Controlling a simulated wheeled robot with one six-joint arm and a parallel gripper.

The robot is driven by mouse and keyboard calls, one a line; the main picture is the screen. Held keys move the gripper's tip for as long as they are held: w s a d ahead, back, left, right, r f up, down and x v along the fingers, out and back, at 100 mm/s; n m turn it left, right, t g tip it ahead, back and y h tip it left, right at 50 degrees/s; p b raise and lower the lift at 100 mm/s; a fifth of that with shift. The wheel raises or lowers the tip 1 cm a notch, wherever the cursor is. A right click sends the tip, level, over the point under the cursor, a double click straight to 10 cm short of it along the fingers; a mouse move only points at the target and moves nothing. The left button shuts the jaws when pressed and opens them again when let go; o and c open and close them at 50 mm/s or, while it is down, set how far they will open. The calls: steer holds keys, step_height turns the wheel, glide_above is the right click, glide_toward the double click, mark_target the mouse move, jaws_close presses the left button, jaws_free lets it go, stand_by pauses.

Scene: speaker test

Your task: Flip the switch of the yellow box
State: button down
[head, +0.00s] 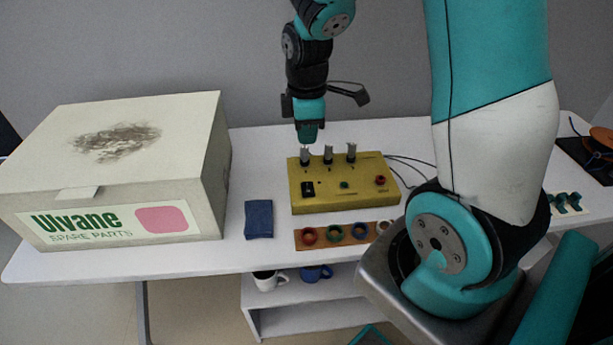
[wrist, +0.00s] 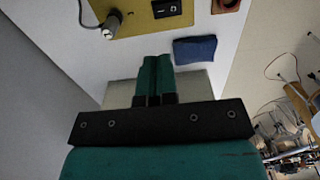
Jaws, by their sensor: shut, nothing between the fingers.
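The yellow box (head: 361,186) sits on the white table, with cables running off its right side. Its black rocker switch (head: 308,188) is at the box's left front; which way it is tipped is too small to tell. Three grey posts stand along the back edge, with a green button and a red knob in front. My gripper (head: 306,139) is shut and empty, pointing down above the left post (head: 305,157); contact cannot be told. In the wrist view, the closed fingers (wrist: 155,60) lie below the box (wrist: 135,19) and its switch (wrist: 167,9).
A large carton (head: 110,170) stands at the left. A folded blue cloth (head: 259,219) lies between it and the yellow box. A brown strip (head: 321,242) with several coloured rings lies in front. Mugs stand on a shelf below.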

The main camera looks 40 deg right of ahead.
mark_target(308, 188)
step_height(308, 188, down, 12)
steer(key=shift+f+b, duration=0.1)
steer(key=shift+b, duration=0.3)
steer(key=shift+f, duration=0.15)
stand_by(0.3)
steer(key=shift+s, duration=0.1)
steer(key=shift+s+a+r+p, duration=0.3)
steer(key=shift+s+a+p, duration=0.1)
steer(key=shift+s+p, duration=0.1)
